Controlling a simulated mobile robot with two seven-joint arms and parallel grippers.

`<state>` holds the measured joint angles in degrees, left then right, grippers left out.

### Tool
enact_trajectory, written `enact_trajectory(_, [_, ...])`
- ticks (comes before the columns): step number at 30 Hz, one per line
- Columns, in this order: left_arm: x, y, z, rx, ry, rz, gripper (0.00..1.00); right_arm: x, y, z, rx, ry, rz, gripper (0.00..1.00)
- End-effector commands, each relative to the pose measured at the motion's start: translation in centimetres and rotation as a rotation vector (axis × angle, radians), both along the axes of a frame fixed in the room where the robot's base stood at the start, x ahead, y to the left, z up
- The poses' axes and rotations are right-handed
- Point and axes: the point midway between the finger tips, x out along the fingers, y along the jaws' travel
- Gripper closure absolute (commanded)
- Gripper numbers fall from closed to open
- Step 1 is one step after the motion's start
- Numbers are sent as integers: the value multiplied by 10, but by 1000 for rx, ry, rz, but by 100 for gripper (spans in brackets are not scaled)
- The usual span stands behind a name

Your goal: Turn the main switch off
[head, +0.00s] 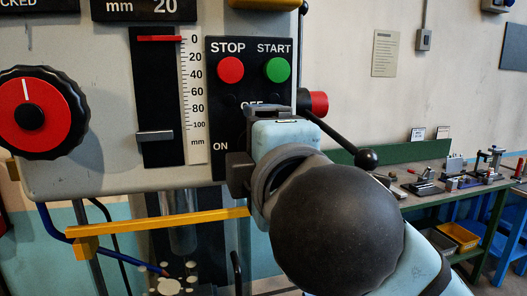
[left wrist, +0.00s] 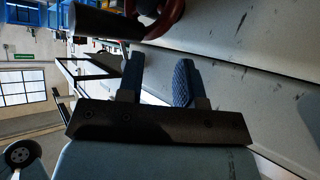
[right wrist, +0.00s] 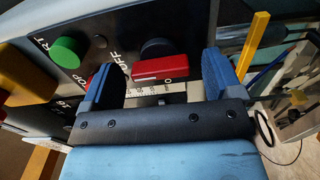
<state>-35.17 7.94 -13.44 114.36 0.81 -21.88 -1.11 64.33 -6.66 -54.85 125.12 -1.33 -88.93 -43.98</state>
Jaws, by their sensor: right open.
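The main switch (right wrist: 160,68) shows in the right wrist view as a red handle on a black round base. An OFF label (right wrist: 127,62) is beside it. My right gripper (right wrist: 163,80) is open, with one blue finger on each side of the handle; I cannot tell whether they touch it. In the head view my right gripper (head: 240,172) is in front of the control panel (head: 220,100) and hides the switch; the ON label (head: 221,147) and part of OFF show. I cannot tell the handle's setting. My left gripper (left wrist: 158,68) is open and empty.
A red STOP button (head: 230,69) and green START button (head: 277,69) are above the switch. A lever with a black ball (head: 366,158) sticks out at the right. A workbench (head: 430,195) stands behind.

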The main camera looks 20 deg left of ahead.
Motion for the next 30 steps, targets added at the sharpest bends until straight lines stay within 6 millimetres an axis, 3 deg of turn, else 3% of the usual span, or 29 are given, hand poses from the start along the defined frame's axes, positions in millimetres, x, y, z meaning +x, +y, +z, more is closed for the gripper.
enact_trajectory(5, [0,0,-2,-1,1,1,67,-10,-7,0,1,-1,1,15])
enact_trajectory(21, [2,-1,-7,-9,5,4,67,-101,-68,0,3,-2,2,15])
enact_trajectory(30, [1,-1,-8,-9,8,5,67,-115,-78,0,0,0,0,15])
